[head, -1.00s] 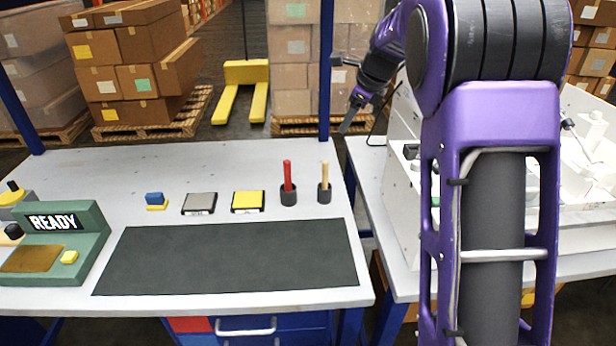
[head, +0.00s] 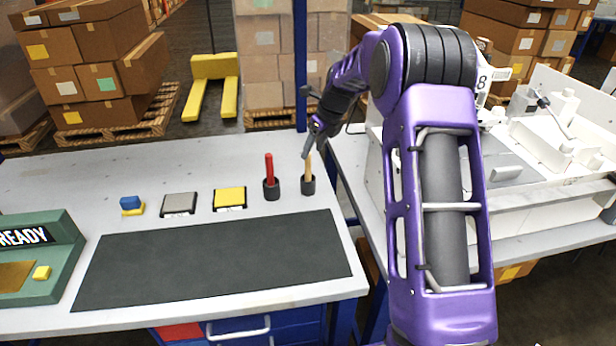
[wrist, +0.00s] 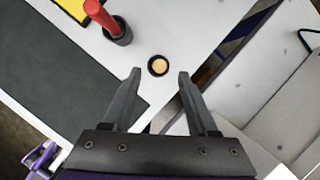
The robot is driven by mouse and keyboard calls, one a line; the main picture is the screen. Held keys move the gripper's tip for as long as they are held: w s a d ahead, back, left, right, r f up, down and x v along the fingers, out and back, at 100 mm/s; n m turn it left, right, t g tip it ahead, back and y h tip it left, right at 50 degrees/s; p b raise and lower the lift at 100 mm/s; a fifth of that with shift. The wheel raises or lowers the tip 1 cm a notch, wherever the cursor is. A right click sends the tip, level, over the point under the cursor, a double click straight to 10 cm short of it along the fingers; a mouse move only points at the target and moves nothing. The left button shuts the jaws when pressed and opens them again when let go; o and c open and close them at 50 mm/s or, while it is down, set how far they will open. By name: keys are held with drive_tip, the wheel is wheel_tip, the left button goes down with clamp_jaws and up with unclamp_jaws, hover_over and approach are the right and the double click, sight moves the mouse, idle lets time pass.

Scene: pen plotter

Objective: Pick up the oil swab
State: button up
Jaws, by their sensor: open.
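Two upright sticks stand in dark cups near the right end of the white table; no label shows which is the oil swab. One is a tan wooden stick (head: 308,172) in a cup (head: 308,187). The other is a red-handled stick (head: 269,168) in its own cup (head: 271,191), just left of it. My gripper (wrist: 160,74) is open and empty, pointing down above the tan stick. In the wrist view the tan stick (wrist: 159,66) shows end-on as a round tip, between and slightly beyond the fingertips. The red stick (wrist: 100,14) is left of the left finger.
A yellow pad (head: 229,198), a grey pad (head: 179,203) and a blue-and-yellow block (head: 131,205) lie in a row to the left. A dark mat (head: 210,262) covers the table front. A green READY box (head: 55,262) stands far left. White machinery (head: 540,150) is at right.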

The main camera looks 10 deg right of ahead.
sight(308, 164)
drive_tip(key=shift+s+b+x, duration=0.2)
drive_tip(key=shift+b+x, duration=0.2)
drive_tip(key=shift+x, duration=3.05)
drive_tip(key=shift+d, duration=0.15)
clamp_jaws()
